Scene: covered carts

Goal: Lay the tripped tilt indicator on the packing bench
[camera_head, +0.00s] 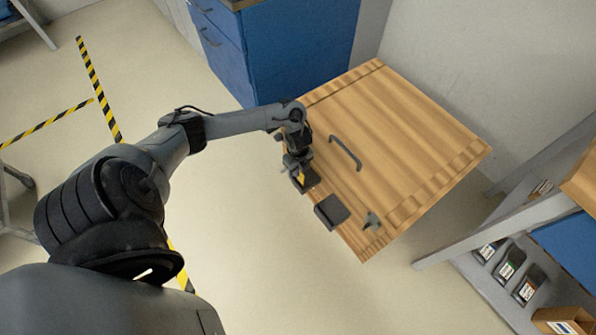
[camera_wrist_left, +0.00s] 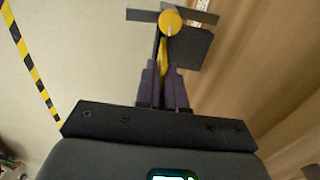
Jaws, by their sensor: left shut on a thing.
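My left gripper (camera_head: 300,172) is at the left front edge of a wooden top with a dark handle (camera_head: 345,153). In the left wrist view its fingers (camera_wrist_left: 163,88) are shut on a yellow piece (camera_wrist_left: 163,55) with a round yellow end (camera_wrist_left: 172,22). The yellow piece also shows small in the head view (camera_head: 301,177). A dark square plate (camera_wrist_left: 192,50) lies behind it; I cannot tell whether they touch. I cannot tell whether the yellow piece is the tilt indicator. My right gripper is not in view.
Another dark square plate (camera_head: 331,211) and a small grey-green thing (camera_head: 372,220) are along the wooden top's front edge. A blue cabinet (camera_head: 290,50) stands behind. A shelf with several dark boxes (camera_head: 509,264) is at right. The floor at left is open, with striped tape (camera_head: 100,90).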

